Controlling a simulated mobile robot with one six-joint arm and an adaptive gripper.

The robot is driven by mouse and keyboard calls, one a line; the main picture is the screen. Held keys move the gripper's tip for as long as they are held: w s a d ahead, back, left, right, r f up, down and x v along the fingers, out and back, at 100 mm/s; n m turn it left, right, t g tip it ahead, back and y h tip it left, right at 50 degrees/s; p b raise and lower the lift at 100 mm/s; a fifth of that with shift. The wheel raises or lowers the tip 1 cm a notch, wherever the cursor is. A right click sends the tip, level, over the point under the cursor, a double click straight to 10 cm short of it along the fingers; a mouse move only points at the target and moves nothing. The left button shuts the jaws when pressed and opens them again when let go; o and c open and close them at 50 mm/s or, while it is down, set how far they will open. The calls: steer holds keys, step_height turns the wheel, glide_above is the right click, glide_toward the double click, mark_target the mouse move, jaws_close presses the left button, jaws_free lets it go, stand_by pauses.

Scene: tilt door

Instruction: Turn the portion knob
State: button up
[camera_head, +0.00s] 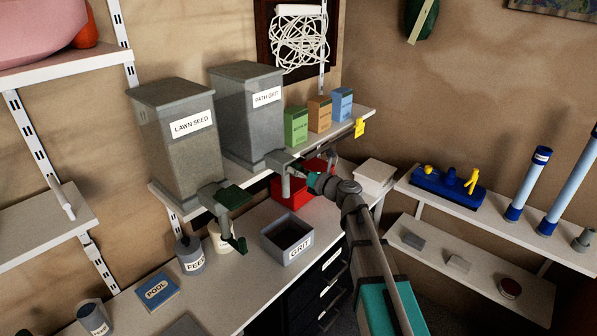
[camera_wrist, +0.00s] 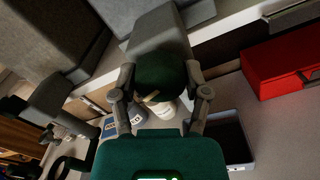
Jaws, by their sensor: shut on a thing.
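The grey bin labelled PATH GRIT (camera_head: 248,115) stands on the upper shelf, with a grey spout (camera_head: 285,183) below its front. My gripper (camera_head: 300,173) is at this spout's front end. In the wrist view, its fingers (camera_wrist: 161,95) are closed on either side of a dark green portion knob (camera_wrist: 158,78) on the end of the grey dispenser body (camera_wrist: 158,32). The knob is mostly hidden by my gripper in the head view. The LAWN SEED bin (camera_head: 175,150) to the left has a similar green knob (camera_head: 233,196).
An open grey GRIT box (camera_head: 301,251) stands on the bench below the spout. A red box (camera_head: 290,192) is behind it. Green, orange and blue cartons (camera_head: 320,114) stand on the shelf. A FEED tin (camera_head: 190,258) is at the left.

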steer(key=shift+m, duration=1.9)
steer(key=o, duration=1.1)
steer(key=shift+o, duration=0.2)
steer(key=shift+s+d, duration=0.1)
steer(key=v, duration=1.1)
steer(key=shift+s+d, duration=0.25)
steer(key=shift+s, duration=0.05)
